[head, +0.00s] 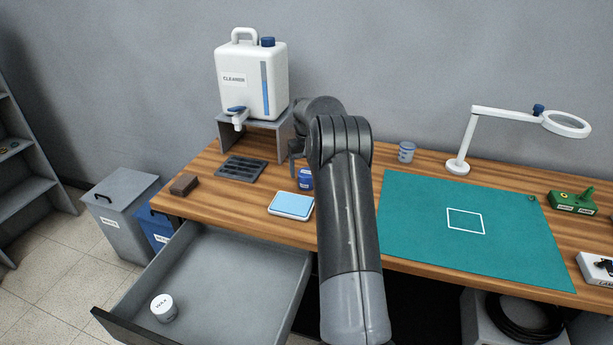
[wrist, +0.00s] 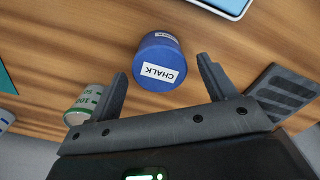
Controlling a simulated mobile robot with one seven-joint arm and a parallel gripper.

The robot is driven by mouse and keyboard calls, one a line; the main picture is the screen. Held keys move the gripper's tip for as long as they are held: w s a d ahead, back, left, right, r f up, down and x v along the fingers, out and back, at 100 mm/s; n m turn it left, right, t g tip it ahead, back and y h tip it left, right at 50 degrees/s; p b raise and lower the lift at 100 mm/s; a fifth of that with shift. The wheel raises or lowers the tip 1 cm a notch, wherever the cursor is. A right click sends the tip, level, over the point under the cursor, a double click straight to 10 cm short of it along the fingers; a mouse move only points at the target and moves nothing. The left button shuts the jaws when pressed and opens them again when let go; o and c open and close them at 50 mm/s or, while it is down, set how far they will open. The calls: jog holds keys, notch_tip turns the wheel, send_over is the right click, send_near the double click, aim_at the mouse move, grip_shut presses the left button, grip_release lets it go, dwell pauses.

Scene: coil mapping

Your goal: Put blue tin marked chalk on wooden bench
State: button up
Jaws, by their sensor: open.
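The blue tin marked CHALK (wrist: 158,62) stands on the wooden bench (wrist: 60,40), its label upside down in the wrist view. In the head view the tin (head: 305,180) shows beside my arm, behind the pale blue pad. My gripper (wrist: 161,72) is open, with one finger to each side of the tin, which lies between and just beyond the fingertips. No grip on it shows. In the head view my arm hides most of my gripper.
A white and green container (wrist: 86,103) stands close outside one finger. A black slotted tray (head: 243,169), brown block (head: 184,185), pale blue pad (head: 291,205) and teal mat (head: 425,205) are on the bench. An open drawer (head: 225,275) holds a white jar (head: 163,308).

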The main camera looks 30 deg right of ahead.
jog(key=s+a+r+t, duration=0.1)
jog(key=s+a+r, duration=0.25)
jog(key=r, duration=0.55)
jog(key=s+a+r, duration=0.2)
jog(key=a+r, duration=0.2)
jog(key=r, duration=0.5)
jog(key=s+a+r+n+t, duration=0.1)
jog(key=s+a+r, duration=0.2)
jog(key=s+a, duration=0.25)
jog(key=s+a+r+t, duration=0.1)
jog(key=s+a+r, duration=0.3)
jog(key=s, duration=0.2)
jog(key=s+a+f+t, duration=0.1)
jog(key=s+a+f, duration=0.2)
jog(key=s, duration=1)
jog(key=s+a+f+n+t, duration=0.1)
jog(key=s+a+f, duration=0.2)
jog(key=s+a, duration=0.4)
jog(key=s, duration=0.6)
jog(key=shift+s+f+t, duration=0.15)
jog(key=shift+f+t, duration=0.15)
